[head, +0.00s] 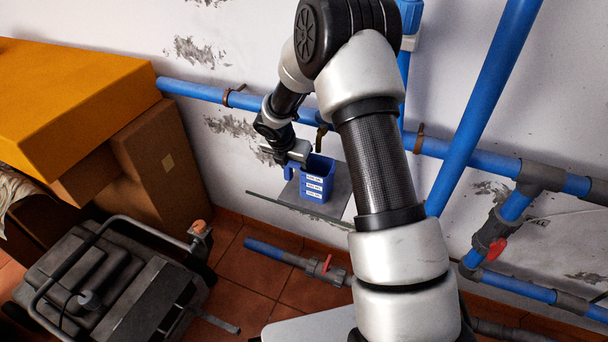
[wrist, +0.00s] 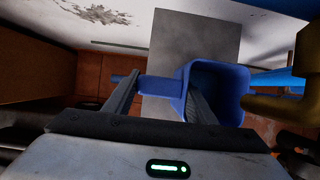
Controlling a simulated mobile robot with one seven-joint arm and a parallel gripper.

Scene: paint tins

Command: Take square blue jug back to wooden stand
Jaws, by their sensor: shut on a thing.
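The square blue jug (head: 318,180) has white label strips on its side and stands upright at or just above a grey shelf plate (head: 340,203) by the wall. My gripper (head: 291,157) is at its upper left, on the handle side. In the wrist view, my gripper (wrist: 163,82) is shut on the blue jug (wrist: 238,98), with one finger inside its open mouth and the other outside across the handle (wrist: 157,90). I cannot tell whether the jug's base touches the plate. I cannot make out a wooden stand in either view.
Blue pipes (head: 465,155) run along the wall, with a yellow-brown pipe part (wrist: 280,106) close right of the jug. Brown boxes (head: 150,165) and a dark wheeled machine (head: 100,285) stand at left. Tiled floor (head: 250,262) shows below.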

